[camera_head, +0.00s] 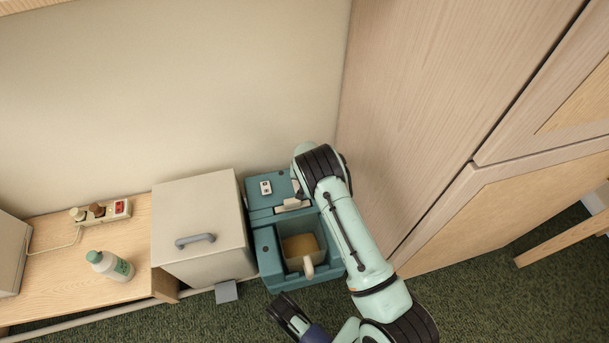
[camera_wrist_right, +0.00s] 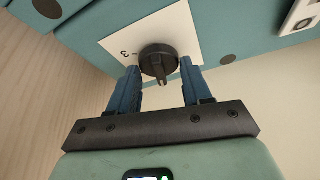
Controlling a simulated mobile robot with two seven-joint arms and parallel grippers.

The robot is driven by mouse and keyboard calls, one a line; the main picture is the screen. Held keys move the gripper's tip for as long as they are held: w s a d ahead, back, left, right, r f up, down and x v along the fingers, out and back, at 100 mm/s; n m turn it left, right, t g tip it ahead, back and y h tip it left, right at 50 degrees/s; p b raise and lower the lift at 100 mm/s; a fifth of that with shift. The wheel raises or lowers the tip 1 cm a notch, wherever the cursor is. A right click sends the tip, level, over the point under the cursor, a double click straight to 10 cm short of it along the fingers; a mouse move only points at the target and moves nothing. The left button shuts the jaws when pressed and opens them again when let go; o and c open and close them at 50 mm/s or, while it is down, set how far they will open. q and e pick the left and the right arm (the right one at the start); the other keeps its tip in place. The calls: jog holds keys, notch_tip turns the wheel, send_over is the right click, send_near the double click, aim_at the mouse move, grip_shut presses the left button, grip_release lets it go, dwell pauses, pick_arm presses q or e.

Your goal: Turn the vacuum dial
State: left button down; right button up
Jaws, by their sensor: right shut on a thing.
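The vacuum is a teal machine (camera_head: 264,245) on the floor against the wall, left of the wooden cabinet. Its dial (camera_wrist_right: 158,62) is a round black knob with a raised grip, on a white label plate (camera_wrist_right: 120,45) marked with a 3. My right gripper (camera_wrist_right: 160,78) is shut on the dial, one blue finger on each side. In the head view my right arm hides this hand and the dial; only part of the white plate (camera_head: 293,204) shows. A dark gripper (camera_head: 280,308), seemingly my left, is at the bottom edge, apart from the vacuum; its jaws are unclear.
A switch panel (camera_head: 266,187) is on the vacuum's top, and an open bin (camera_head: 302,246) is in front. A pale box (camera_head: 200,225) with a grey handle stands close left. The wooden cabinet (camera_head: 440,110) is close right. A bottle (camera_head: 110,266) and power strip (camera_head: 103,212) sit farther left.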

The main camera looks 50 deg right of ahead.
jog(key=shift+s+d+n, duration=0.15)
jog(key=shift+n, duration=0.75)
pick_arm(q)
jog(key=shift+s+f, duration=0.1)
jog(key=shift+s, duration=0.1)
pick_arm(e)
jog(key=shift+n+t+y, duration=0.4)
jog(key=shift+n, duration=0.2)
jog(key=o, duration=1)
jog(key=shift+o, duration=0.2)
jog(key=shift+r, duration=0.1)
pick_arm(q)
jog(key=w+d+r+t+p, duration=0.1)
jog(key=w+r+t+p, duration=0.2)
jog(key=w+r, duration=0.4)
jog(key=shift+w+r+p, duration=0.25)
jog(key=shift+w+p, duration=0.4)
jog(key=shift+w, duration=0.3)
pick_arm(e)
jog(key=v, duration=1.3)
